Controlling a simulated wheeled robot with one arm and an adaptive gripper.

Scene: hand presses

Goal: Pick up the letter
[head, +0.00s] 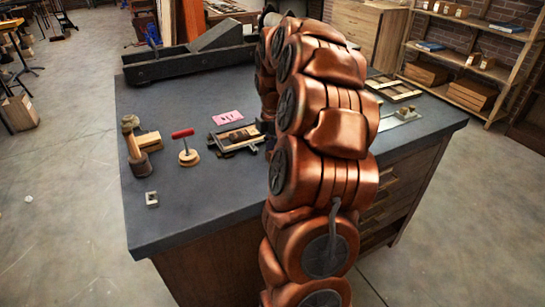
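No piece is plainly marked as the letter. A small silvery metal block (152,199) with a dark opening in its top sits near the left front edge of the dark worktable (205,205); it may be a piece of type. A flat pink piece (228,117) with dark marks lies farther back, behind a small framed tray, and may be the letter instead. My copper-coloured arm rises through the middle of the head view and hides part of the table. My gripper is not visible, so its place relative to either piece cannot be seen.
A long dark press bed (185,62) lies at the back. The table's left front is mostly clear. Shelves (470,60) stand back right.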

